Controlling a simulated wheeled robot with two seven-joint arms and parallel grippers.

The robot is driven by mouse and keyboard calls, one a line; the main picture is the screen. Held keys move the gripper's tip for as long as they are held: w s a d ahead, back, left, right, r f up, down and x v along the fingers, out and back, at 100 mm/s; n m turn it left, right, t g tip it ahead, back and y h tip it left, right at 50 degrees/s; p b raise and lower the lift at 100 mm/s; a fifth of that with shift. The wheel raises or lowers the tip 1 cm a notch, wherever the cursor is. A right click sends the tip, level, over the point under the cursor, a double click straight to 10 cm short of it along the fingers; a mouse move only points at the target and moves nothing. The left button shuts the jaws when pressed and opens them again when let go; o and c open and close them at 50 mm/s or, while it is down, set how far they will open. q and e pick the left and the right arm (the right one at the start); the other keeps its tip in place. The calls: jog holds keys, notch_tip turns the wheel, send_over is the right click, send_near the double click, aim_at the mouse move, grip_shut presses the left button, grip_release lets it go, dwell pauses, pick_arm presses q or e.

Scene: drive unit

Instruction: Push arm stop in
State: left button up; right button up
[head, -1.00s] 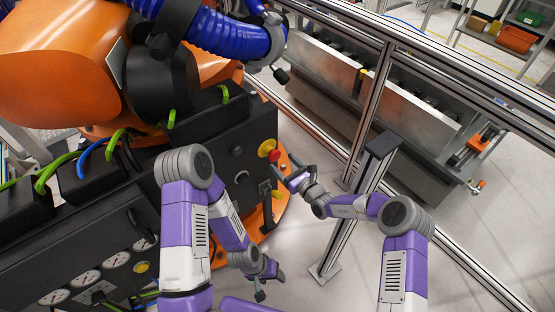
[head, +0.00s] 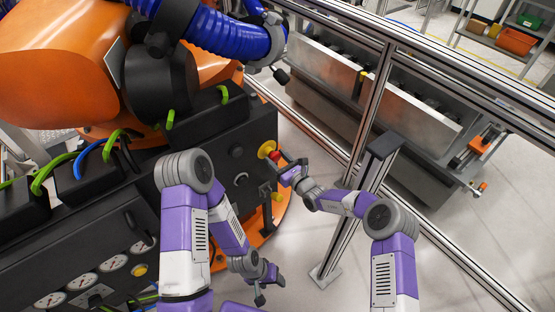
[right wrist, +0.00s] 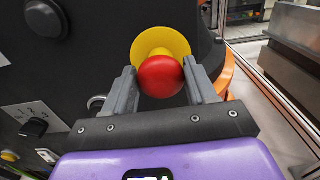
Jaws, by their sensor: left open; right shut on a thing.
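The arm stop is a red mushroom button (right wrist: 161,76) on a yellow round base (right wrist: 160,43), on the face of a black drive unit cabinet. In the head view the red button (head: 275,155) shows at the cabinet's right end, partly covered by my gripper. My right gripper (right wrist: 166,82) has one finger on each side of the red button and is shut on it. In the head view my right gripper (head: 282,166) reaches it from the right. My left gripper (head: 263,284) is open and empty, low in front of the cabinet, apart from the button.
A black round knob (right wrist: 46,18) and a rotary switch (right wrist: 34,127) sit left of the button on the black cabinet (head: 225,150). An orange robot arm (head: 60,60) with a blue hose stands above.

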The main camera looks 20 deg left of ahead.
jog(key=c, duration=0.5)
jog(key=shift+w+a+b, duration=0.45)
jog(key=shift+a+b, duration=0.15)
jog(key=shift+r, duration=0.1)
jog(key=o, duration=1.4)
jog(key=shift+a, duration=0.1)
jog(key=p+v, duration=0.2)
jog(key=v, duration=0.5)
jog(key=shift+s+d+p, duration=0.15)
jog(key=shift+d+p, duration=0.15)
